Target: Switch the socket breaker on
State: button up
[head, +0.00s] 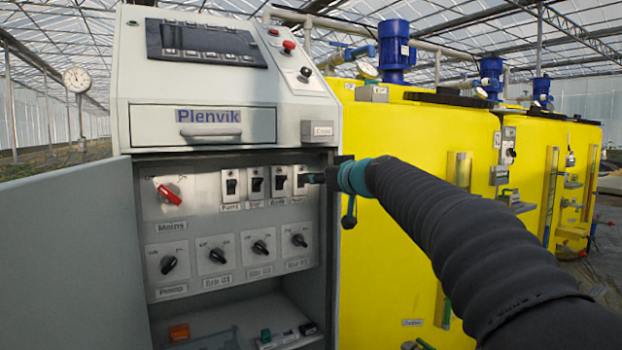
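A row of small breakers with dark toggles sits in the open grey cabinet (236,160): a first (231,186), a second (256,184), a third (279,182) and a rightmost one (300,176). Their labels are too small to read surely, so I cannot tell by label which is the socket breaker. My gripper (316,178) reaches in from the right, its dark tip at the right side of the rightmost breaker. That breaker's toggle is largely hidden by the tip. Contact and finger opening cannot be made out.
A red Mains rotary switch (170,193) is left of the breakers. Several black rotary knobs (218,255) are below. The open cabinet door (65,265) stands at left. Yellow tanks (400,130) fill the right. Loose items (265,337) lie on the cabinet floor.

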jog(key=v, duration=0.6)
jog(key=shift+w, duration=0.1)
